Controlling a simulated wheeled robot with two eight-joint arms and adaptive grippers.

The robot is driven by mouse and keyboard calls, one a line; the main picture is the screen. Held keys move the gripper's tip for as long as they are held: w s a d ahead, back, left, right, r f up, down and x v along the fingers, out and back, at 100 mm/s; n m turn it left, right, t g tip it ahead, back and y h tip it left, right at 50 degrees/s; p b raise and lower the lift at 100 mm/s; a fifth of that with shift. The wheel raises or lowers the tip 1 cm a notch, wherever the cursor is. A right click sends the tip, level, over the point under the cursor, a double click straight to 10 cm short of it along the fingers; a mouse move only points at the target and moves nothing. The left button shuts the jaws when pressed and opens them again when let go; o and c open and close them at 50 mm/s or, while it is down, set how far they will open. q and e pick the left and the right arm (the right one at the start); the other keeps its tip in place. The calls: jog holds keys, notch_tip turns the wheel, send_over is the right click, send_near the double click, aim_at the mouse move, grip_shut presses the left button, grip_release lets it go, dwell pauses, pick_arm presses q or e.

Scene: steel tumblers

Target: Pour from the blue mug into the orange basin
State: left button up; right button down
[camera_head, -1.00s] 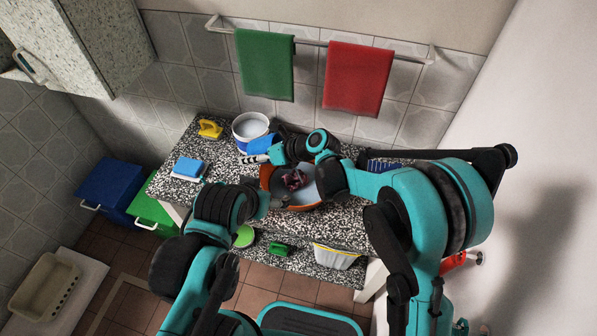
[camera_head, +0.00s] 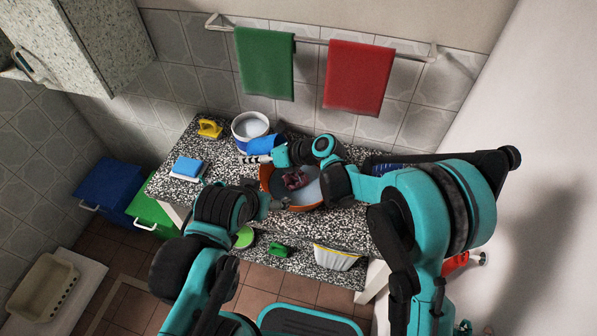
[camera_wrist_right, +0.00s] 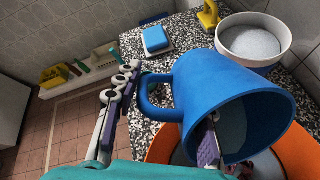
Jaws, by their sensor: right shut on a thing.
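The blue mug (camera_head: 263,144) is tipped on its side at the near side of a white-and-blue pot. In the right wrist view the mug (camera_wrist_right: 185,88) is large, with its mouth toward the lower right, over the orange basin (camera_wrist_right: 296,150). My right gripper (camera_wrist_right: 160,128) is shut on it, one finger inside the mouth and one outside by the handle. The basin (camera_head: 305,207) stands on the counter, partly covered by my arms, with a dark reddish thing (camera_head: 296,180) in it. My left gripper (camera_head: 268,205) is by the basin's left side; its fingers are unclear. No pouring stream shows.
The white-and-blue pot (camera_head: 250,124), yellow tool (camera_head: 210,128) and blue sponge (camera_head: 188,167) stand on the speckled counter (camera_head: 228,166). Towels hang behind on a rail. A lower shelf holds a white bin (camera_head: 336,257) and green items.

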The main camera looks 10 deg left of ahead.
jog(key=shift+d+f+y+b, duration=0.1)
jog(key=shift+d+y+b, duration=0.2)
jog(key=shift+y+b, duration=0.55)
dwell(0.5)
jog(key=shift+d+f+y+b, duration=0.2)
jog(key=shift+d+y+b, duration=0.55)
jog(key=shift+d+b, duration=0.65)
jog(key=shift+d+r+y+b, duration=0.15)
jog(key=shift+r+y+b, duration=0.3)
jog(key=shift+y, duration=0.25)
dwell(0.4)
